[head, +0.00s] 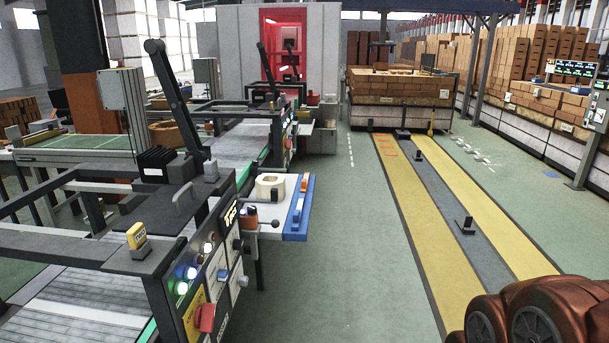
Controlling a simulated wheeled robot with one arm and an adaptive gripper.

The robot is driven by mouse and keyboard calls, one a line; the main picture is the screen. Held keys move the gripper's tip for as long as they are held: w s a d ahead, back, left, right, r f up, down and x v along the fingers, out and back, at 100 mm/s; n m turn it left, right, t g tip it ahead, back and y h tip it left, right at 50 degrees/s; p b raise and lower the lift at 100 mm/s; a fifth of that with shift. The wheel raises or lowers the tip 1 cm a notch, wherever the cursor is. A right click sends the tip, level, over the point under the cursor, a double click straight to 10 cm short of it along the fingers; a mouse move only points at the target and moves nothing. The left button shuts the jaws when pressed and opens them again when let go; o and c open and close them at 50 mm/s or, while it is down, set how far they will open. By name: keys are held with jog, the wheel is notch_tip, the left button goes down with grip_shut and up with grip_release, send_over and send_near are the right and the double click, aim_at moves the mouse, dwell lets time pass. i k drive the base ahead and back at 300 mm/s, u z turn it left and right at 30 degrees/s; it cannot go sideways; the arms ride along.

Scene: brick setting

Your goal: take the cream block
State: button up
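A cream block-like object (263,194) with a dark opening in its top sits on a small white side shelf (268,226). The shelf juts out from the near machine's right side, left of the picture's middle. The object stands upright, and I cannot tell from here whether it is a solid block or a roll. My gripper is not in view.
The machine's control panel (207,290) is nearer. Green floor (345,240) is clear to the right, beside yellow lanes (425,235).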

aim_at(264, 183)
jog(key=i, duration=2.55)
jog(key=u, duration=2.3)
